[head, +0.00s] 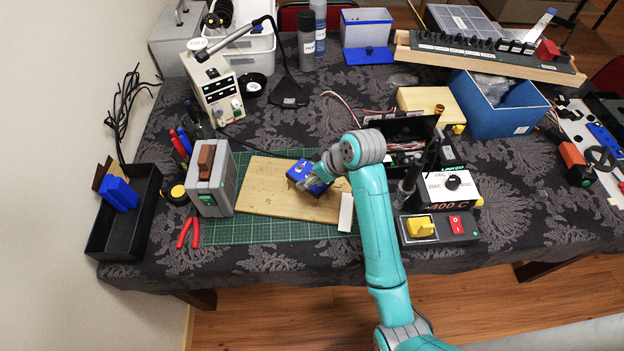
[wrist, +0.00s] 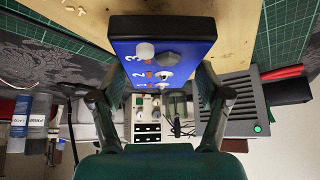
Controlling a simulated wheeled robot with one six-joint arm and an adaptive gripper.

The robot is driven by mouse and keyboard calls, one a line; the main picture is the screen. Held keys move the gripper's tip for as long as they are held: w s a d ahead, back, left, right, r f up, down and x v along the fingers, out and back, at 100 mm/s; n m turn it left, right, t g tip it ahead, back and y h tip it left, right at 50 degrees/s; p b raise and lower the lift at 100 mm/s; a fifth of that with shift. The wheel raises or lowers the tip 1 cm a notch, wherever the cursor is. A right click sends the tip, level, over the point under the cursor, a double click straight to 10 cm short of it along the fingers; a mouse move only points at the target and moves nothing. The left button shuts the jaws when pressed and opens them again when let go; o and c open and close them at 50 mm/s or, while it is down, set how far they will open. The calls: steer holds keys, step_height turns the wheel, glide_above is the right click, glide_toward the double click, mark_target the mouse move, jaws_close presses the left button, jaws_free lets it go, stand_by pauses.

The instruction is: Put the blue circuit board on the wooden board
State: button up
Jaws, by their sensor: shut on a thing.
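The blue circuit board (head: 319,188) is a small blue-faced block with a dark edge, held over the middle of the wooden board (head: 262,190). In the wrist view its blue face (wrist: 190,47) shows white numbers, a white knob and metal parts. My gripper (head: 309,182) is shut on it, with one finger on each side. The wooden board also shows behind it in the wrist view (wrist: 236,25). I cannot tell whether the block touches the wood. My gripper hides part of the block in the head view.
The wooden board lies on a green cutting mat (head: 270,231). A grey box with a brown switch (head: 207,178) stands close on its left, red pliers (head: 189,232) beside the mat. A white strip (head: 346,212) lies at its right end, near a white control unit (head: 453,187).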

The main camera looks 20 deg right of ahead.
steer(key=shift+f, duration=1.5)
steer(key=o, duration=1.2)
steer(key=shift+f, duration=0.1)
steer(key=v, duration=1.2)
